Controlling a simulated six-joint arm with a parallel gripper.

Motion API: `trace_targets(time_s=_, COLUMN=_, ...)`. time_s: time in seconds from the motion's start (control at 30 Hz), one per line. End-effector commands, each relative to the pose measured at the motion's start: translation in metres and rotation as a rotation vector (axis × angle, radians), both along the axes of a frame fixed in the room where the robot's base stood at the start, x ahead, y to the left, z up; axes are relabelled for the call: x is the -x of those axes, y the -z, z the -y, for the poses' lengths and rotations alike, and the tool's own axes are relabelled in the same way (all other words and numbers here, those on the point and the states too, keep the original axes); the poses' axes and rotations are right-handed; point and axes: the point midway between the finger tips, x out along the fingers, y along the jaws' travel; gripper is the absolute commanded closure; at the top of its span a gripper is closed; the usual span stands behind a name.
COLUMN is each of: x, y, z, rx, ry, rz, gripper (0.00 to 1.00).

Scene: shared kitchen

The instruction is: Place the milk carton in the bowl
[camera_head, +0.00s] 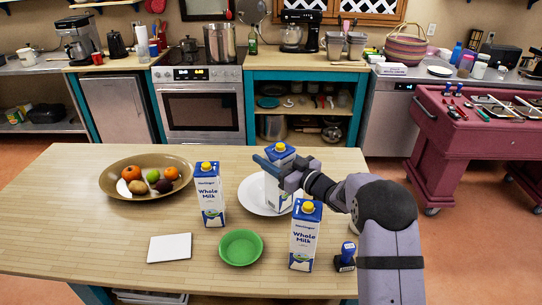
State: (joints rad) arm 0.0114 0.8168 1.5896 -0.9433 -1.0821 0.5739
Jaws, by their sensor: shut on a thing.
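My gripper (276,170) is shut on a blue and white milk carton (277,199) with a yellow cap. That carton is upright over the white plate (249,199), partly hidden by my gripper; I cannot tell whether its base touches the plate. A second milk carton (208,196) stands left of the plate. A third milk carton (304,237) stands in front of my gripper, at the right. A small green bowl (240,248) sits empty between these two cartons, near the table's front. A large tan bowl (115,183) with several fruits stands at the left.
The wooden table (80,240) has free room at its front left. A white card (169,247) lies left of the green bowl. A blue stamp-like object (346,256) stands right of the front carton. A red cart (450,130) with tools is beyond, at the right.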

Motion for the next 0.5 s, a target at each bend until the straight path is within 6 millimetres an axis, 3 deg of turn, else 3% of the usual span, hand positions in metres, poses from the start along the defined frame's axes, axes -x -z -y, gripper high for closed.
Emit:
trace_targets(time_s=0.03, x=-0.0002, y=0.0012, z=-0.0001, rx=-0.001, ry=0.000, rz=0.003, gripper=0.91)
trace_targets(time_s=0.07, x=0.0000, y=0.0024, z=0.0000, rx=0.000, ry=0.000, rz=0.000, gripper=0.43)
trace_targets(time_s=0.13, x=0.0000, y=0.0013, z=0.0000, rx=0.000, ry=0.000, rz=0.000, gripper=0.27)
trace_targets(time_s=0.5, x=0.0000, y=-0.0013, z=0.0000, rx=-0.001, ry=0.000, rz=0.001, gripper=0.27)
